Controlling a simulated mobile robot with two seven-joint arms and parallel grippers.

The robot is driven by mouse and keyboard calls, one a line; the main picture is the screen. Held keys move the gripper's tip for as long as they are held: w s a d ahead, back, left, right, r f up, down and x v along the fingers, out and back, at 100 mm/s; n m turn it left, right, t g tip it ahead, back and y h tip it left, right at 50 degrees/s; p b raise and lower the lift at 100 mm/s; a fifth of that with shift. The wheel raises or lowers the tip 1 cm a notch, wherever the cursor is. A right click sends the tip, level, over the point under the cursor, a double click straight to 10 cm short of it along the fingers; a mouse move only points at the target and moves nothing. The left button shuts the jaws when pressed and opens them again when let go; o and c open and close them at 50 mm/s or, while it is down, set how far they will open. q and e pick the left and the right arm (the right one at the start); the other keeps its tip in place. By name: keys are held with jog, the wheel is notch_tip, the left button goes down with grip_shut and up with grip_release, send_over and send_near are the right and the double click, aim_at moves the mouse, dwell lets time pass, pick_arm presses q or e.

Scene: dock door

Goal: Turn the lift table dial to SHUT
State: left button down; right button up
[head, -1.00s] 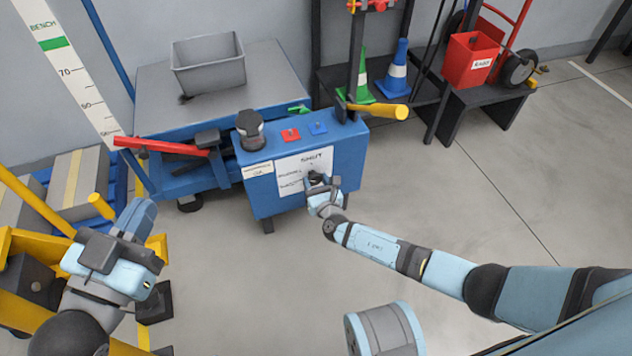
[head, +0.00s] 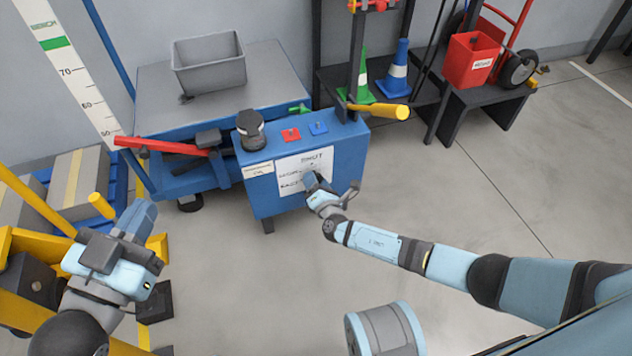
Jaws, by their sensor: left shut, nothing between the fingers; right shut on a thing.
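The blue control box (head: 264,199) of the lift table (head: 286,71) stands in the middle of the head view. A white label plate (head: 318,158) on its front carries the word SHUT at the top and smaller words at the left. My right gripper (head: 314,181) is at this plate, shut on the dial, which its fingers and wrist mostly hide. I cannot read where the dial points. My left gripper (head: 140,215) is at the lower left, shut and empty, well apart from the box.
A red lever (head: 160,146) sticks out left of the box. A black knob (head: 250,130) and red and blue squares sit on its top. A grey bin (head: 208,66) rests on the table. A yellow handle (head: 385,110) juts out at right. A spool (head: 385,330) stands in front.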

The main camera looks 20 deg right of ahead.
pick_arm(q)
jog(key=shift+d+r, duration=0.1)
jog(key=shift+r, duration=0.05)
pick_arm(e)
jog(key=shift+m, duration=1.1)
jog(key=o, duration=0.9)
pick_arm(q)
jog(key=s+n+p, duration=0.1)
jog(key=p, duration=0.1)
jog(key=s+d+f+n+g+p, duration=0.1)
jog(key=n+p, duration=0.1)
jog(key=shift+y, duration=0.4)
pick_arm(e)
jog(key=s, duration=1.4)
jog(key=shift+d, duration=0.2)
pick_arm(q)
jog(key=shift+w+r, duration=0.15)
jog(key=shift+r, duration=0.05)
